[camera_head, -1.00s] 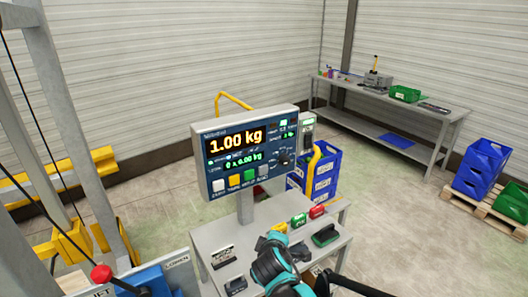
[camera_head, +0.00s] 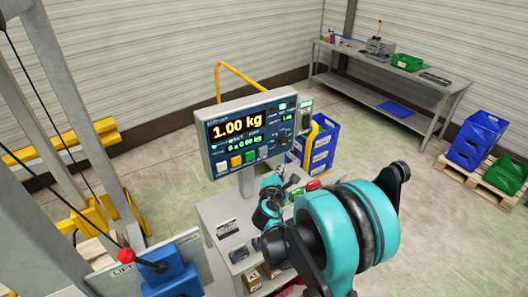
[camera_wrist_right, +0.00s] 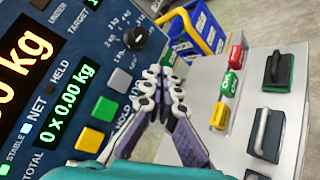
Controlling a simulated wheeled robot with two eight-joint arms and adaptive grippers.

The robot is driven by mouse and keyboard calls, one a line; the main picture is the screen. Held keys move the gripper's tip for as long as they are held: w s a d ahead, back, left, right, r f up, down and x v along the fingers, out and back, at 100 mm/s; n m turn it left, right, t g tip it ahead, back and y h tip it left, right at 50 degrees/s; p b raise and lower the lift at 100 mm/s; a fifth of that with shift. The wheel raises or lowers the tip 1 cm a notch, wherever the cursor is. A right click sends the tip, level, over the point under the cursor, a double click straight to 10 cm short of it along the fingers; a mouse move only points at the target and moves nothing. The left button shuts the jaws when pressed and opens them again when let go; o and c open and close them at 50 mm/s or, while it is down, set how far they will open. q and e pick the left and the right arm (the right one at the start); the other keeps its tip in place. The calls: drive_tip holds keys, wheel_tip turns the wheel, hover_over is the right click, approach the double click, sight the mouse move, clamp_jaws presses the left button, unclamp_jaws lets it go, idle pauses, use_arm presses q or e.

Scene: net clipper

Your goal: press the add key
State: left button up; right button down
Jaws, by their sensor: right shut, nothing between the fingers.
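The display panel (camera_head: 250,128) stands on a post and reads 1.00 kg, with 0 x 0.00 kg below. Along its lower edge are a white key (camera_head: 222,169), a yellow key (camera_head: 237,161), a green key (camera_head: 250,157) and a grey key (camera_head: 263,152). In the wrist view, the green key (camera_wrist_right: 104,108) lies between the yellow key (camera_wrist_right: 89,138) and the grey key (camera_wrist_right: 121,80), marked HOLD. Contact with the panel is unclear. My left gripper is out of view.
A black knob (camera_wrist_right: 135,38) sits on the panel above the keys. A workbench (camera_head: 440,97) is at the back right.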

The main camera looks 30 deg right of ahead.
approach(268, 151)
drive_tip(key=w+d+f, duration=0.2)
drive_tip(key=d, duration=0.2)
drive_tip(key=shift+w+r, duration=0.25)
drive_tip(key=shift+w, duration=0.35)
drive_tip(key=shift+w, duration=0.15)
idle(0.8)
drive_tip(key=shift+w+a, duration=0.1)
drive_tip(key=shift+w, duration=0.2)
drive_tip(key=shift+w, duration=0.4)
idle(0.5)
drive_tip(key=shift+s, duration=0.2)
drive_tip(key=shift+s+b, duration=0.35)
drive_tip(key=shift+s, duration=0.35)
